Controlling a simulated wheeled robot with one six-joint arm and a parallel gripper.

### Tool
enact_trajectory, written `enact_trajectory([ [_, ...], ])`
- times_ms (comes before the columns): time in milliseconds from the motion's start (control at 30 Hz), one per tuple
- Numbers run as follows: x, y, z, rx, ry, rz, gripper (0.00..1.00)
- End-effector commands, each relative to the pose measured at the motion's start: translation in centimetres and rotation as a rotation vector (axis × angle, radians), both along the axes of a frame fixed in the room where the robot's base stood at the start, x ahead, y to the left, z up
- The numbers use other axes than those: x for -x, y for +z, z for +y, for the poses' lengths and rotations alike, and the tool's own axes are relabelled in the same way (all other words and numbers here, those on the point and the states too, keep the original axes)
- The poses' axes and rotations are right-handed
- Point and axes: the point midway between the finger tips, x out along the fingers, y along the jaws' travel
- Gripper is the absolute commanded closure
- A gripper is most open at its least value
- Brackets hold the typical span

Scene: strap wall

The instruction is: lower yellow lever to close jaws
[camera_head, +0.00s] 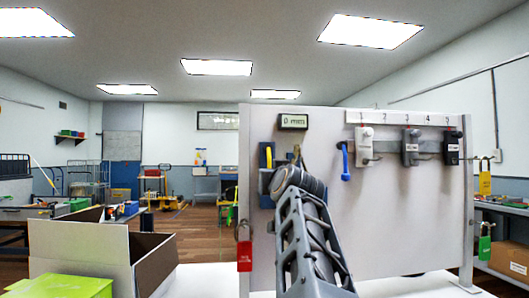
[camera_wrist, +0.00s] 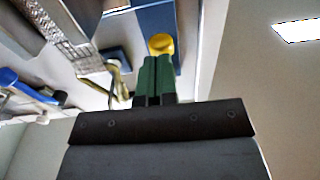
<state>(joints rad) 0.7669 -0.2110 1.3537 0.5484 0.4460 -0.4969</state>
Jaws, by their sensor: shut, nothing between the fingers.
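The yellow lever (camera_head: 268,157) shows as a short upright yellow piece on a dark blue block at the left of the grey panel. In the wrist view its rounded yellow end (camera_wrist: 161,43) lies just beyond my fingertips, in front of the blue block (camera_wrist: 156,18). My gripper (camera_wrist: 156,72) has green fingers pressed together with nothing between them. Its tips overlap the yellow end's lower edge in the picture; I cannot tell whether they touch. In the head view my arm hides the gripper and the block's lower right part. The jaws cannot be made out clearly.
A display reading 0 mm (camera_head: 293,121) sits above the block. A blue-handled piece (camera_head: 345,160) and several numbered lock fittings (camera_head: 410,147) are further right on the panel. A red padlock (camera_head: 244,254) hangs at the panel's left edge. An open cardboard box (camera_head: 80,247) stands at lower left.

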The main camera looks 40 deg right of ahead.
Motion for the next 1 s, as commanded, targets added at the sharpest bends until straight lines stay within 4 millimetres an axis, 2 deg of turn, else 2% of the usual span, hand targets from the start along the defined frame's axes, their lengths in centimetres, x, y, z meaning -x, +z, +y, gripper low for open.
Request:
enact_trajectory([
  [33, -0.04, -0.88, -0.34, 0.014, -0.005, -0.022, 1.0],
  [300, -0.51, -1.13, -1.15, 0.019, -0.013, -0.026, 1.0],
  [1000, -0.64, -1.08, -1.28, 0.017, -0.013, -0.025, 1.0],
])
